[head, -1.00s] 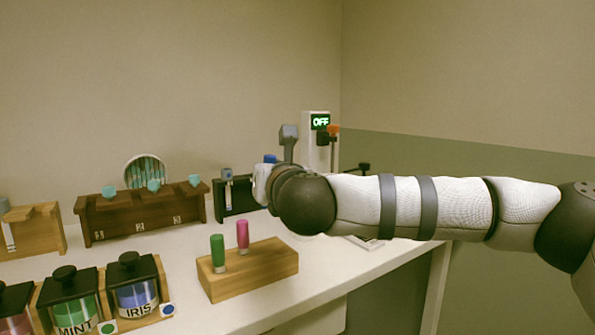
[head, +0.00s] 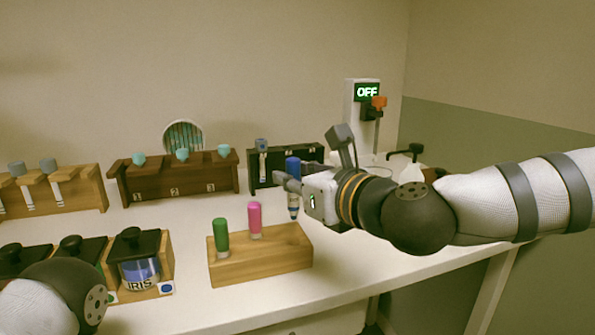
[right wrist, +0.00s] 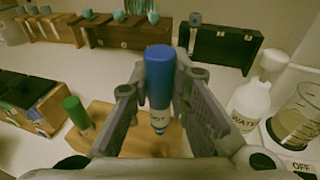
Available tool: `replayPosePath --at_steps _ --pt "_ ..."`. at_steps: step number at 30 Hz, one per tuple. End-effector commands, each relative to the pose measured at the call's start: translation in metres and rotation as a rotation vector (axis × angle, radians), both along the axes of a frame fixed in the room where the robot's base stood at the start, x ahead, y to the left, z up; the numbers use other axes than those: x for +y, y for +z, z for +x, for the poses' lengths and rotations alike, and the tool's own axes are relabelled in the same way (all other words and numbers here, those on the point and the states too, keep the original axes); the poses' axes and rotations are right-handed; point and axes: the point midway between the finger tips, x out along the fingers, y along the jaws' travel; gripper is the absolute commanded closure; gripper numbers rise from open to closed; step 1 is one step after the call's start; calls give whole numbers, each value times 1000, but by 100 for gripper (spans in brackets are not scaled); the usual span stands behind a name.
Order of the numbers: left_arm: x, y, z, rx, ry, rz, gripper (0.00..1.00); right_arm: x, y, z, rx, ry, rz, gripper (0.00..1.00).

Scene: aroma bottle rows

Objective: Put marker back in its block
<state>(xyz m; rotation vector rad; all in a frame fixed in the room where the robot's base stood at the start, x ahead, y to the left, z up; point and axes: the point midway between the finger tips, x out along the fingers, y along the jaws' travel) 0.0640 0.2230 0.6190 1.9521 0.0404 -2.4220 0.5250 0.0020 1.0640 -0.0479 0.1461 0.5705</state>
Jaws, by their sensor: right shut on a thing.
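A blue marker (head: 293,180) is upright in my right gripper (head: 291,178), which is shut on it. In the right wrist view the marker (right wrist: 160,80) stands between the two fingers (right wrist: 158,95), cap up and tip down. A wooden block (head: 262,258) lies on the table, left of and below the marker in the head view. A green marker (head: 221,237) and a pink marker (head: 255,219) stand in the block. The block's right part shows bare wood. In the right wrist view the held marker hides part of the block (right wrist: 120,148). My left gripper is out of view.
Jars in wooden holders, one labelled IRIS (head: 140,268), stand at the front left. Wooden racks (head: 180,178) and a black case (head: 270,168) stand behind. A white bottle (right wrist: 248,108) and glass beaker (right wrist: 295,115) are on the right.

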Motion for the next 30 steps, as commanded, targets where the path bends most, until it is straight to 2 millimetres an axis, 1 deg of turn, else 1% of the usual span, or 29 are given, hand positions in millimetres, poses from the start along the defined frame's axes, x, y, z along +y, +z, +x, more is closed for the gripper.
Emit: replayPosePath --at_steps 6,19,30 --pt "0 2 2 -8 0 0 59 -1 0 0 3 -2 3 100" --pt "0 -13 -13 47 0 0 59 -1 -35 1 11 -1 4 100" --pt "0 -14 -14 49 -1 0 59 -1 -35 0 2 -3 3 100"
